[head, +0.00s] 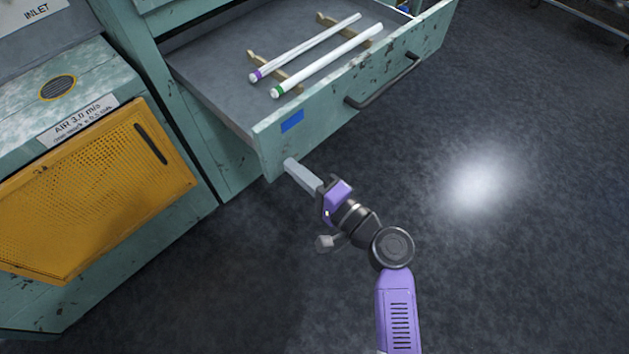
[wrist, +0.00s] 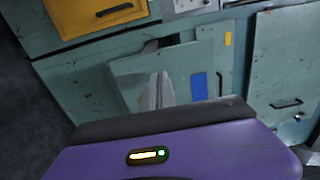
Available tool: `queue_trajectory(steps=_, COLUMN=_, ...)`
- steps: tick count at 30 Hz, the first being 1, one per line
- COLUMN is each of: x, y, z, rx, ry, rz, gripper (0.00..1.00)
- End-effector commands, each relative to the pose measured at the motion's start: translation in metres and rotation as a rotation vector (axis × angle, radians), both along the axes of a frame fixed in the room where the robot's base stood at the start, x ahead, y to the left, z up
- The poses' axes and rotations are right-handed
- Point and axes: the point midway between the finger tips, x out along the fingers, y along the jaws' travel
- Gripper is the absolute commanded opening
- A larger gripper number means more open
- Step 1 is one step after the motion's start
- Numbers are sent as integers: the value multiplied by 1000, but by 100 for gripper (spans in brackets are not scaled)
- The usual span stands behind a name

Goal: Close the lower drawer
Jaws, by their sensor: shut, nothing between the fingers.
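The lower drawer (head: 340,97) stands pulled well out of the teal cabinet. Its worn teal front has a dark bar handle (head: 383,84) and a blue patch (head: 292,121) near its left end. The blue patch (wrist: 199,86) also shows in the wrist view. My gripper (head: 290,164) is shut and empty, with its fingertips by the lower left corner of the drawer front. I cannot tell whether they touch it. In the wrist view the pale fingers (wrist: 158,91) overlap the teal front panel.
Two white glass tubes, one purple-ended (head: 310,47) and one green-ended (head: 330,60), lie across wooden rests (head: 272,68) in the drawer. A yellow perforated panel (head: 95,190) is at left. The dark floor (head: 520,260) is clear on the right. A metal rack (head: 590,18) stands far right.

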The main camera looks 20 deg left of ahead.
Motion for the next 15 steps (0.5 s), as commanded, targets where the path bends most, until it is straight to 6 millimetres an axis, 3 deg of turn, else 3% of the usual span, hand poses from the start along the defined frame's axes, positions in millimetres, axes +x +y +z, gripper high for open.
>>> queue_trajectory(steps=6, x=8, y=21, z=0, rx=0, ry=0, rz=-1, gripper=0)
queue_trajectory(steps=15, x=10, y=25, z=0, rx=0, ry=0, rz=-1, gripper=0)
